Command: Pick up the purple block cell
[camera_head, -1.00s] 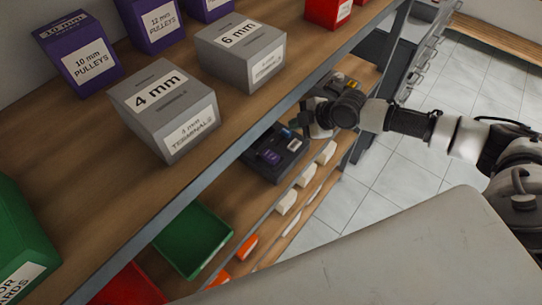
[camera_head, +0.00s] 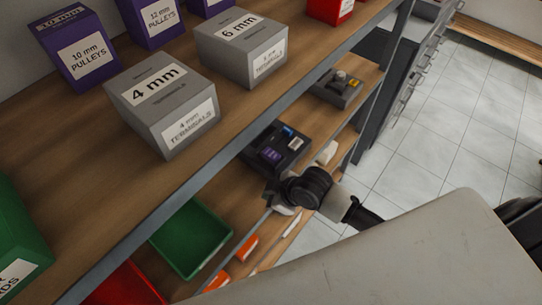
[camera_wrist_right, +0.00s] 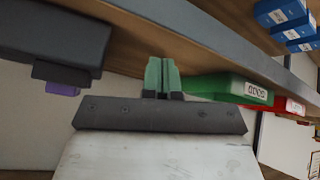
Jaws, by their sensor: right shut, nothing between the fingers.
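The purple block cell (camera_head: 270,155) sits in a dark charger-like holder (camera_head: 290,142) on the lower shelf, beside a small blue piece (camera_head: 288,131). In the wrist view a purple bit (camera_wrist_right: 62,89) shows at the edge of the dark holder (camera_wrist_right: 50,40), left of the fingers. My right gripper (camera_head: 274,192) is at the shelf's front edge, just below the holder in the head view, apart from the purple block. Its green fingers (camera_wrist_right: 163,76) are shut together and empty. My left gripper is out of view.
A green bin (camera_head: 190,238) and a red bin (camera_head: 125,285) stand left of the gripper. A grey device (camera_head: 339,88) stands further back on the lower shelf. The upper shelf, with grey terminal boxes (camera_head: 163,105), overhangs. Clear floor lies right.

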